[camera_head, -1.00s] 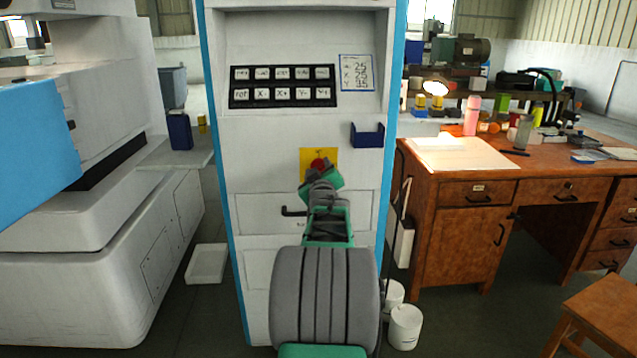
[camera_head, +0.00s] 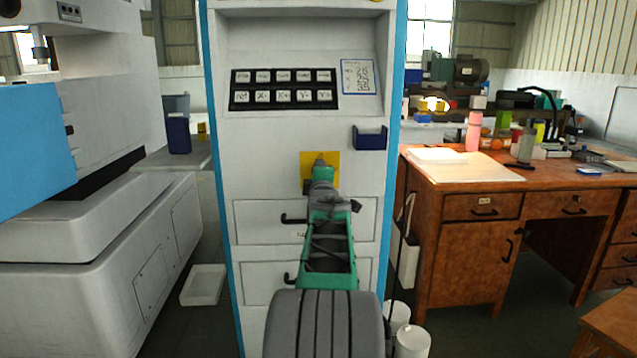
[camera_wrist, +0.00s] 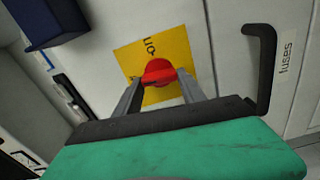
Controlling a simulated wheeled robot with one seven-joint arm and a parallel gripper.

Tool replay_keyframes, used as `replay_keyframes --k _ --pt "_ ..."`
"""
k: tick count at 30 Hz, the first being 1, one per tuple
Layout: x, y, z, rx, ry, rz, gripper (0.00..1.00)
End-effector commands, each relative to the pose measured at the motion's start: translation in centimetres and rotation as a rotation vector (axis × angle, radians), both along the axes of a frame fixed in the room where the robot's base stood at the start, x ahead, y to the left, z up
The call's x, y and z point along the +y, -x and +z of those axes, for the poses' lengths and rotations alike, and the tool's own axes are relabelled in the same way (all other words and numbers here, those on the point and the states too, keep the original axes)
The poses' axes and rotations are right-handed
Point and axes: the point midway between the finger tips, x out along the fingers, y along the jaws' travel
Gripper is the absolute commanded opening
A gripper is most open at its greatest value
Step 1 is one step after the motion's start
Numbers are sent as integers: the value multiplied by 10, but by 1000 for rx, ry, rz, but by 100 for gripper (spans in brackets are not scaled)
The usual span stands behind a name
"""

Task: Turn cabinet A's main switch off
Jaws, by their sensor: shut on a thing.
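Cabinet A (camera_head: 290,25) is the white cabinet with blue side edges straight ahead in the head view. Its main switch is a red rotary knob (camera_wrist: 159,71) on a yellow plate (camera_wrist: 178,48), clear in the wrist view. In the head view the yellow plate (camera_head: 306,160) shows but my arm hides the knob. My gripper (camera_wrist: 160,82) is at the knob, with one finger on each side, shut on it. The knob's bar lies roughly across between the fingers in the wrist view. Lettering on the plate is only partly visible.
A blue holder (camera_head: 369,138) sticks out right of the plate. A wooden desk (camera_head: 465,190) stands right, a white machine (camera_head: 90,270) left.

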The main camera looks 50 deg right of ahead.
Motion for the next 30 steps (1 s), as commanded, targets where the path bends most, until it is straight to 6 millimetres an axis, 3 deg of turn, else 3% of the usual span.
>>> replay_keyframes --k 23,24,30 --pt "-1 1 3 84 83 -4 7" --pt "-1 1 3 84 83 -4 49" --pt "0 0 2 85 79 -1 65"
